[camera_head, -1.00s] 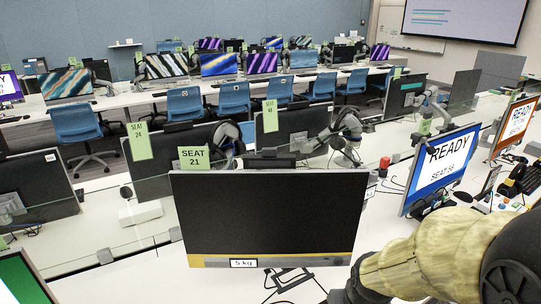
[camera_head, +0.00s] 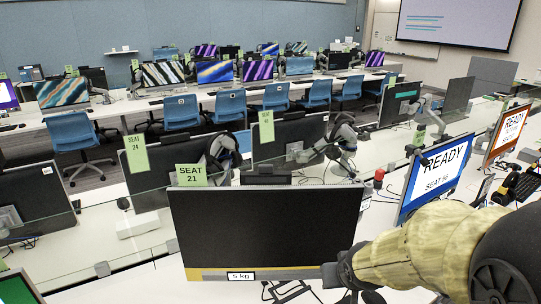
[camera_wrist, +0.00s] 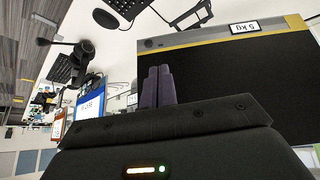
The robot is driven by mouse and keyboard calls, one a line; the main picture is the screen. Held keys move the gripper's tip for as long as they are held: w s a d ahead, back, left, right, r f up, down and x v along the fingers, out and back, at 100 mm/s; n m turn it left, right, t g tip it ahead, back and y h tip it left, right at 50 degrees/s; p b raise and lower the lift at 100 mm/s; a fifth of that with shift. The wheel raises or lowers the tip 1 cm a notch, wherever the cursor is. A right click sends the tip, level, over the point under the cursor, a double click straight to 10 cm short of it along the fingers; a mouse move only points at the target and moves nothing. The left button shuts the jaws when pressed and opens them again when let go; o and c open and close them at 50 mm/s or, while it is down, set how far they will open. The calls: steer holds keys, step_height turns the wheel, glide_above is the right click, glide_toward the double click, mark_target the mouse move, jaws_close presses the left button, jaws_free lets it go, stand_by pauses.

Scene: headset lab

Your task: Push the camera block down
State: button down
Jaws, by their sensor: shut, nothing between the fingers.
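A black monitor (camera_head: 265,228) with a yellow lower edge and a "5 kg" label stands in front of me; its screen is blank. It also shows in the wrist view (camera_wrist: 230,85), upside down. A small dark block (camera_head: 265,180), which looks like the camera block, sits at the middle of its top edge; I cannot tell how it is fixed. My gripper (camera_head: 329,273) is at the lower right corner of the monitor, well below the block. In the wrist view its fingers (camera_wrist: 157,85) are together and empty, overlapping the monitor's edge; contact is unclear.
A green "SEAT 21" card (camera_head: 191,175) stands at the monitor's upper left. A glass divider (camera_head: 110,235) runs behind it. A "READY" screen (camera_head: 437,175) and a red object (camera_head: 379,174) are to the right.

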steer(key=w+a+r+n+t+y+p, duration=0.1)
steer(key=w+a+r+t+y+p, duration=0.1)
steer(key=r, duration=0.6)
steer(key=w+a+r+n+t+y+p, duration=0.2)
steer(key=w+a+r, duration=0.3)
steer(key=r, duration=0.4)
steer(key=w+a+r+n+t+y+p, duration=0.2)
steer(key=w+a+r+y+p, duration=0.1)
steer(key=r, duration=0.5)
steer(key=shift+w+a+r+t+y, duration=0.3)
steer(key=shift+w+a+y, duration=0.2)
steer(key=shift+w+a, duration=0.25)
steer(key=shift+p, duration=0.3)
steer(key=p, duration=0.3)
glide_above(266, 174)
steer(key=s+d, duration=0.1)
steer(key=s, duration=0.1)
step_height(266, 174, down, 2)
steer(key=f, duration=0.4)
steer(key=shift+w+d, duration=0.1)
steer(key=shift+w, duration=0.1)
steer(key=shift+f, duration=0.3)
steer(key=shift+f, duration=0.1)
